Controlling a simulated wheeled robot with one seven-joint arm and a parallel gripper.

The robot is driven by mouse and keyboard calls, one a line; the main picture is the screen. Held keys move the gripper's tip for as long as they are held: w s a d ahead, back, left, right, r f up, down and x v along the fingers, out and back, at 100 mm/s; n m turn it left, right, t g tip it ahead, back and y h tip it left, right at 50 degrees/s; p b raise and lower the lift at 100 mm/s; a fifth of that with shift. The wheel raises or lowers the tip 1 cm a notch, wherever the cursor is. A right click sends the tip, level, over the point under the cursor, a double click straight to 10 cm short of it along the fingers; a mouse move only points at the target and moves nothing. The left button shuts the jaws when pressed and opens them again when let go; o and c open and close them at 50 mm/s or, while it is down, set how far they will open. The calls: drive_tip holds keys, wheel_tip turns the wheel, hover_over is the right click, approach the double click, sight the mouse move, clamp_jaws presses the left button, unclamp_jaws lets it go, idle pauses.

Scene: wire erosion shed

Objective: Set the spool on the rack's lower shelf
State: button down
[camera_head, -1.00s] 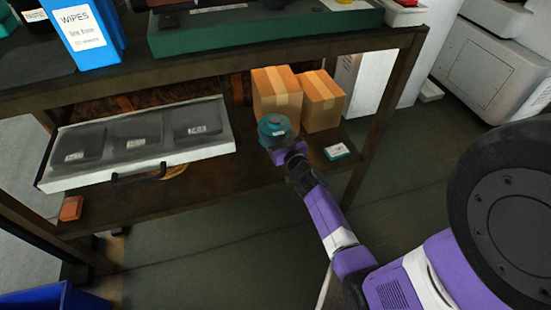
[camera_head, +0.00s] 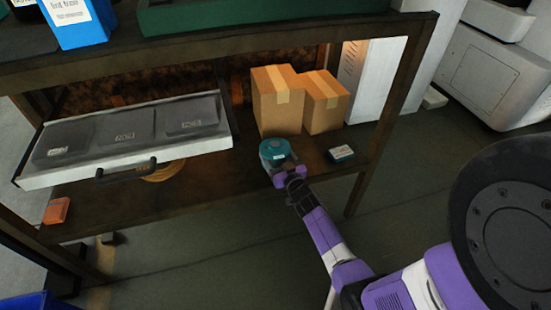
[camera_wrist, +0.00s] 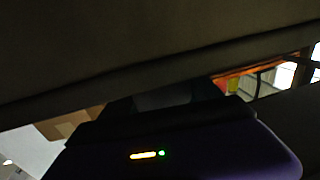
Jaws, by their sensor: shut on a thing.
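The spool (camera_head: 274,150) is a teal round body with a pale label on its side. My gripper (camera_head: 281,167), purple, is shut on it from the front right. The spool shows upright over the front part of the rack's lower shelf (camera_head: 215,184); I cannot tell whether it touches the board. In the wrist view a dark surface fills the upper part and my purple gripper body the bottom.
Two cardboard boxes (camera_head: 277,108) stand behind the spool. A small dark teal box (camera_head: 341,154) lies to its right. A pale drawer with dark lidded bins (camera_head: 125,165) is at the left. An orange block (camera_head: 56,211) sits at the shelf's left end. The rack's top board (camera_head: 215,56) overhangs.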

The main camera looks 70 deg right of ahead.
idle(0.3)
drive_tip(key=shift+f, duration=0.15)
drive_tip(key=shift+c, duration=0.6)
unclamp_jaws()
